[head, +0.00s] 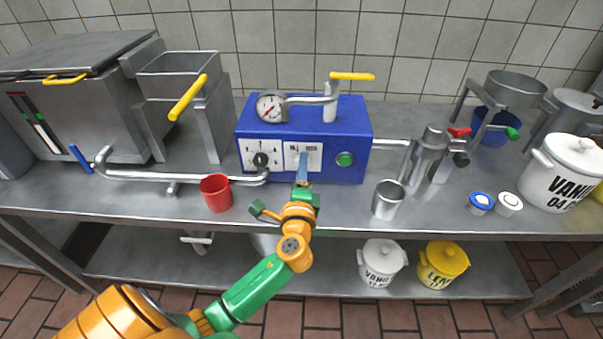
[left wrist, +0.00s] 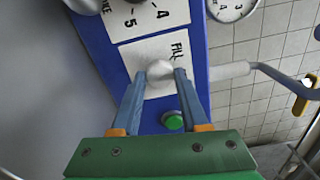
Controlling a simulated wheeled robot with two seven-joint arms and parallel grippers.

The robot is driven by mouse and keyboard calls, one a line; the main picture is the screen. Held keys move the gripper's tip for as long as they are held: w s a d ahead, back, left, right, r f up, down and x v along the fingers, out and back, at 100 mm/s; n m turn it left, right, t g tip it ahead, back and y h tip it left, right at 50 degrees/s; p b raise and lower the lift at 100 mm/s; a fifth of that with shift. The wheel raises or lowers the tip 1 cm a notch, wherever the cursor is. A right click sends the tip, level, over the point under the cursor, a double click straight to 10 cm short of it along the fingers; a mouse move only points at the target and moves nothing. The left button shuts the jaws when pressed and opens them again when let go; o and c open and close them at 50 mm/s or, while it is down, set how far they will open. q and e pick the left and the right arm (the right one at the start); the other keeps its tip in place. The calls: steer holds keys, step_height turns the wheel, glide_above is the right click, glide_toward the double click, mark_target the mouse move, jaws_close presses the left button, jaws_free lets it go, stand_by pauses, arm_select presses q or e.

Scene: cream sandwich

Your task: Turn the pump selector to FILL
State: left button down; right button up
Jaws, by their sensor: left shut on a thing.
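The blue pump box (head: 350,115) stands on the steel bench against the tiled wall. The pale grey selector knob (left wrist: 160,70) sits on that plate between my fingers. My left gripper (head: 302,172) reaches up to the plate from the front. In the left wrist view its two blue fingers (left wrist: 160,78) are closed on the knob, one on each side. Which way the knob points is hard to tell. My right gripper is out of view.
A black knob (head: 261,160) on a numbered plate is left of the selector, a green button (head: 345,160) right of it. A pressure gauge (head: 271,107) and yellow-handled valve (head: 352,76) sit above. A red cup (head: 216,193) and steel beaker (head: 387,200) stand in front.

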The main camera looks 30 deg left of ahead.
arm_select(q)
steer(key=shift+n+b, duration=0.35)
steer(key=shift+n, duration=0.65)
steer(key=shift+c, duration=2.1)
jaws_free()
steer(key=shift+w, duration=0.1)
steer(key=b+v, duration=0.1)
steer(key=v, duration=0.6)
